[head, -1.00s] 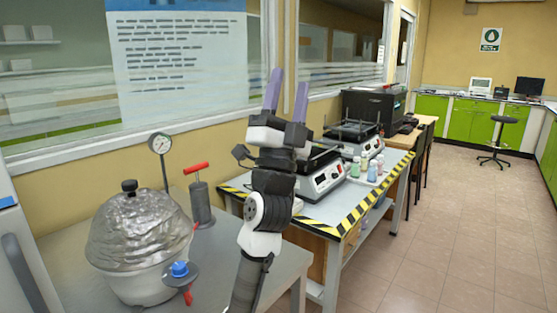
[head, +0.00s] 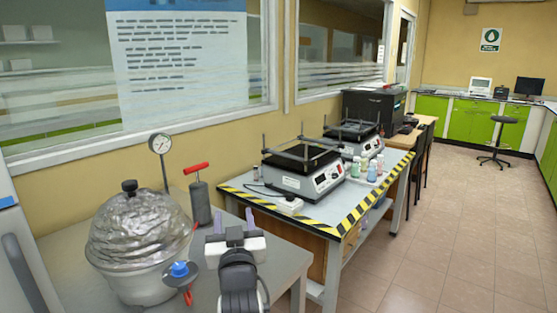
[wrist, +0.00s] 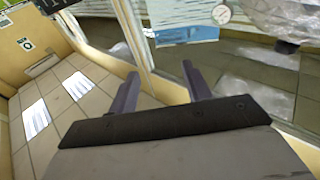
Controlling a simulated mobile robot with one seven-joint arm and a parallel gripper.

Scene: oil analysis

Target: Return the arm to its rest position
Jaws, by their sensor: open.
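My gripper (head: 236,222) is low in the head view, above the near grey table, with its two purple-grey fingers apart and nothing between them. In the wrist view my gripper (wrist: 160,95) shows both fingers spread and empty, with the window and floor tiles beyond. My gripper is right of the foil-covered vessel and appears clear of it; the exact gap to the table cannot be told.
The foil-covered vessel (head: 140,240), a pressure gauge (head: 160,145) and a hand pump (head: 200,200) stand on the near table (head: 285,262). Two shaker machines (head: 305,168) (head: 352,135) and several small bottles (head: 371,170) stand on the striped bench (head: 330,222). The floor (head: 455,240) at right is clear.

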